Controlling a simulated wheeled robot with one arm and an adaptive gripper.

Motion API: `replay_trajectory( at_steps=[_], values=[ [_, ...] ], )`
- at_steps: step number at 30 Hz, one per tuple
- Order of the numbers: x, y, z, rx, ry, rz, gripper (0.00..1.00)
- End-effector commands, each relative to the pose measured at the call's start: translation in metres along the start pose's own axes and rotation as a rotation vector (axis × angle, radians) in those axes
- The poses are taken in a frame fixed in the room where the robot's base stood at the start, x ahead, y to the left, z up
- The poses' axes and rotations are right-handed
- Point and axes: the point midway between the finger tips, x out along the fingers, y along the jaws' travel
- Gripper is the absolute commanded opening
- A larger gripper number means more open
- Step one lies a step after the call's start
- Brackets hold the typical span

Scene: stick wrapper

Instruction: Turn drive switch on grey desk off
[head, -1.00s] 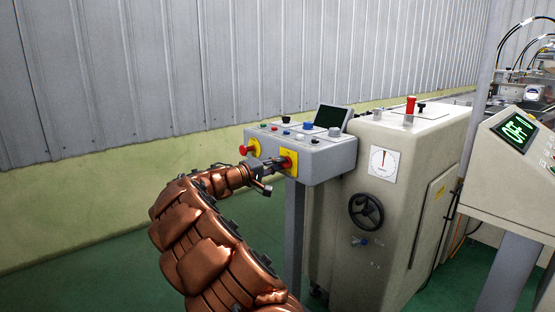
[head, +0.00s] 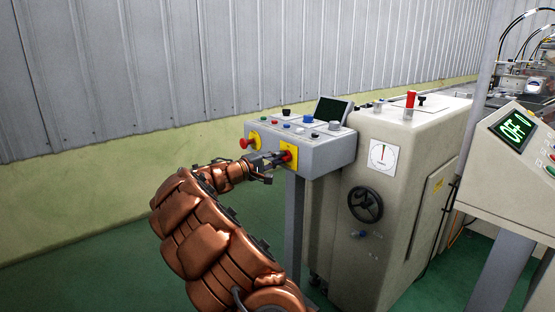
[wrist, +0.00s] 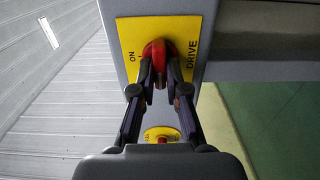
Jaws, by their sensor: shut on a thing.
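The grey desk (head: 322,160) is a slanted control box on a leg. The drive switch (wrist: 157,47) is a red knob on a yellow plate marked ON and DRIVE (wrist: 190,32). It also shows in the head view (head: 291,150) on the desk's front face. My gripper (wrist: 160,72) is shut on the red knob, one finger on each side. In the head view my gripper (head: 277,158) reaches the plate from the left. The fingers hide part of the knob, and its pointing direction is hard to read.
A red push button (head: 245,143) on a yellow plate sits left of the switch. Small buttons and a dark screen (head: 332,111) are on the desk top. A beige machine with a handwheel (head: 365,204) stands right. A green display (head: 515,127) seems to read OFF.

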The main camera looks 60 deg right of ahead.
Motion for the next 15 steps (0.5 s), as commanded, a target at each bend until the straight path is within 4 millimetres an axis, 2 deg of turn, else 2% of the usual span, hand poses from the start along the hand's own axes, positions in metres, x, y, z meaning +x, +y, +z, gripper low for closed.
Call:
replay_trajectory(
  at_steps=[1, 8, 15],
  values=[
    [0.0000, -0.0003, 0.0000, -0.001, 0.000, 0.000, 0.15],
    [-0.0001, -0.0002, 0.0000, -0.001, 0.000, 0.000, 0.39],
    [-0.0002, -0.0001, -0.0001, 0.000, 0.000, 0.000, 0.39]
  ],
)
